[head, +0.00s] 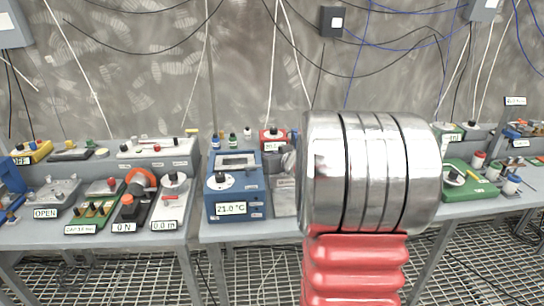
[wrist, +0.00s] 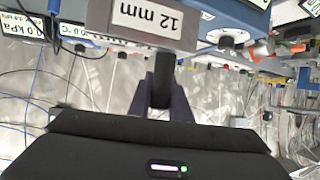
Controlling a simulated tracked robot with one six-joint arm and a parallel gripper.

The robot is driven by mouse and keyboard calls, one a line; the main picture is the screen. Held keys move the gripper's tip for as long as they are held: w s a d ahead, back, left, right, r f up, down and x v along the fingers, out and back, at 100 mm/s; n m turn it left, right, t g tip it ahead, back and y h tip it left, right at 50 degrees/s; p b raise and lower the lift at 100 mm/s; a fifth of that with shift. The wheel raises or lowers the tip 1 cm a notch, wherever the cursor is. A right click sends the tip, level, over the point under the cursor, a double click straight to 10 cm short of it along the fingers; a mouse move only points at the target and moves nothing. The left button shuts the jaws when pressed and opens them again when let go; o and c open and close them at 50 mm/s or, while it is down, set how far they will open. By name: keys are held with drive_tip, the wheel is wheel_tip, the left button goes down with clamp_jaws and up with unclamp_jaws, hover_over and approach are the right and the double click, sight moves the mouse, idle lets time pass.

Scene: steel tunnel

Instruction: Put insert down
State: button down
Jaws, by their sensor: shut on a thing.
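In the wrist view, which is upside down, my gripper (wrist: 164,98) is shut on a dark upright piece, the insert (wrist: 164,75). The far end of the insert meets or passes behind a grey block (wrist: 110,12) labelled "12 mm"; I cannot tell whether they are joined. In the head view my silver and red arm covers the middle right, and my gripper and the insert cannot be made out there. A blue device (head: 236,190) reading 21.0 °C stands on the bench just left of my arm.
A grey box (head: 284,197) stands right beside the blue device. The left bench (head: 60,236) holds several devices, including an orange-topped one (head: 140,190). A green device (head: 468,182) and small bottles stand right of my arm. Gaps separate the benches above a grating floor.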

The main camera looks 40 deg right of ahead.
drive_tip(key=w+a+f+n+y, duration=0.1)
drive_tip(key=a+f, duration=0.2)
drive_tip(key=a, duration=1)
drive_tip(key=w+a+f+n+y, duration=0.1)
drive_tip(key=a+f, duration=0.3)
drive_tip(key=a, duration=0.8)
drive_tip(key=w+a+f+n+y, duration=0.1)
drive_tip(key=a+f, duration=0.3)
drive_tip(key=a, duration=0.9)
drive_tip(key=shift+w+a+n+t+y, duration=0.3)
drive_tip(key=shift+w+a+t+y, duration=0.1)
drive_tip(key=shift+w+y, duration=0.25)
drive_tip(key=shift+d, duration=0.15)
